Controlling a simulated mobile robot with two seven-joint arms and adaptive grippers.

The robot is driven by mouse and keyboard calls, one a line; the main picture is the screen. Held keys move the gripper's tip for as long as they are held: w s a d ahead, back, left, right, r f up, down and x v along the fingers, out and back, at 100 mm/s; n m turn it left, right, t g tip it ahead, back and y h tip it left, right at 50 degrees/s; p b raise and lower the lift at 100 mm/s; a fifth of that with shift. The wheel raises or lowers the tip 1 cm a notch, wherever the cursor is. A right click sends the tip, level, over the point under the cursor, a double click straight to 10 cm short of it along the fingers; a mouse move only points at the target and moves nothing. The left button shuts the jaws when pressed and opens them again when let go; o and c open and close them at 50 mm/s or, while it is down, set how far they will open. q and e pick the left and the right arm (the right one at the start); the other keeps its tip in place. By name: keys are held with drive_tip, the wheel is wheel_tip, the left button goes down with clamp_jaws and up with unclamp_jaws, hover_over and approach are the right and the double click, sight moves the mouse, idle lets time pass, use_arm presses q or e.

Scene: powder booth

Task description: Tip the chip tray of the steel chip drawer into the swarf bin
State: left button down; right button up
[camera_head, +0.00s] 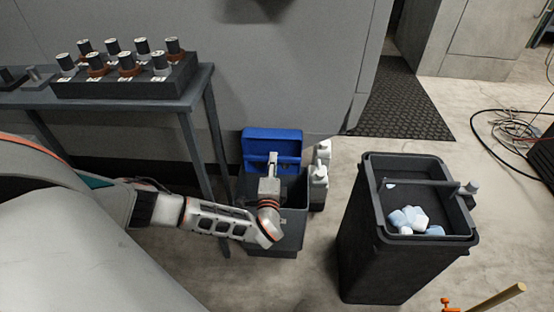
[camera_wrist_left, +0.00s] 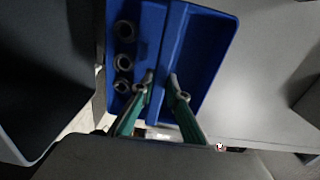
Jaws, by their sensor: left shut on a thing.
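A blue two-part tray (camera_head: 272,143) is beside the table leg, at the rear edge of an open grey container (camera_head: 293,215). In the left wrist view the tray (camera_wrist_left: 205,50) has a divider between two compartments; several dark rings (camera_wrist_left: 123,62) lie in one. My left gripper (camera_head: 272,160) reaches over the container. Its green fingers (camera_wrist_left: 162,82) are shut on the tray at its divider; the exact contact is hard to see. A dark open bin (camera_head: 362,215) stands to the right, with pale blue and white crumpled pieces inside. No label shows which container is the swarf bin. My right gripper is out of view.
A grey table (camera_head: 200,90) with a block of several capped tool holders (camera_head: 125,75) stands at left. White bottles (camera_head: 318,180) stand by the container. A ribbed mat (camera_head: 405,105) and loose cables (camera_head: 490,125) lie behind. A wooden handle (camera_head: 500,298) shows at lower right.

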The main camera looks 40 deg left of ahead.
use_arm(q)
drive_tip(key=shift+s+d+f+t+y+b, duration=0.3)
drive_tip(key=shift+s+t+y+b, duration=0.4)
drive_tip(key=shift+b, duration=0.6)
drive_tip(key=shift+s+d+f+t+y+b, duration=0.25)
drive_tip(key=shift+s+d+t+y+b, duration=0.1)
drive_tip(key=shift+t+b, duration=0.75)
drive_tip(key=shift+s+d+f+t+y+b, duration=0.25)
drive_tip(key=shift+s+d+t+y+b, duration=0.25)
drive_tip(key=shift+b, duration=0.95)
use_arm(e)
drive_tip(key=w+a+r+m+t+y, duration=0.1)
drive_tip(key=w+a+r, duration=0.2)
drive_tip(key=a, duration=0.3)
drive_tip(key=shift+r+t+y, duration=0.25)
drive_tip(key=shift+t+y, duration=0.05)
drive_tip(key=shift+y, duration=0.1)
use_arm(q)
drive_tip(key=shift+s+a, duration=0.1)
drive_tip(key=shift+a, duration=0.05)
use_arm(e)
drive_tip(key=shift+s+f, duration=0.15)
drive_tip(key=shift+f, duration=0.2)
